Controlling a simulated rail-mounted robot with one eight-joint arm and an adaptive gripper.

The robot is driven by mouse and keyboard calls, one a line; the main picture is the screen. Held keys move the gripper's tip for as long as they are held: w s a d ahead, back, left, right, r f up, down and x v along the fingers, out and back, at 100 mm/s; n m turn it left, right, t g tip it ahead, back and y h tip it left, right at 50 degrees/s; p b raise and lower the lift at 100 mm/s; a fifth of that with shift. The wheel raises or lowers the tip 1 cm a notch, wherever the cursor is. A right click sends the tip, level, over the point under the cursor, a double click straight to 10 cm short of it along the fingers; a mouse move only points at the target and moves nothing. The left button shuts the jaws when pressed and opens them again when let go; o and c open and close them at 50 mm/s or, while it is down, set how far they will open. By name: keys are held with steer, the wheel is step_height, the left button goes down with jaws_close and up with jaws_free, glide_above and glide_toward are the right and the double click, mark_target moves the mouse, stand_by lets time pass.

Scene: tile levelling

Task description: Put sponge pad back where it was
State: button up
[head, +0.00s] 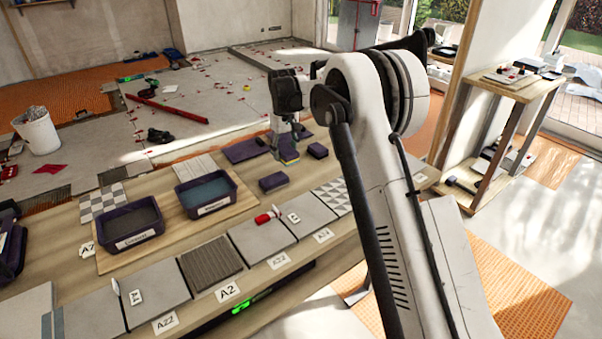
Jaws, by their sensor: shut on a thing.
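My gripper (286,146) points down over the far part of the workbench, at the end of my white arm. It is shut on a small block with yellow and dark blue on it, which looks like the sponge pad (289,157). The pad is at or just above the bench top; I cannot tell whether it touches. A flat dark purple mat (243,150) lies just left of it. The fingers hide the top of the pad.
Two dark bins, one with grey content (137,224) and one with bluish content (206,192), stand on a wooden board to the left. Labelled tiles (261,239) line the bench front. A wooden shelf (497,85) stands right. Bare bench shows around the blocks.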

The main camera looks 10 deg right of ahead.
glide_above(309, 170)
step_height(309, 170, down, 7)
steer(key=shift+s+r+b, duration=0.1)
steer(key=shift+b, duration=0.35)
steer(key=shift+f, duration=2.05)
steer(key=shift+f+b, duration=0.1)
steer(key=shift+b, duration=0.25)
steer(key=o, duration=1.4)
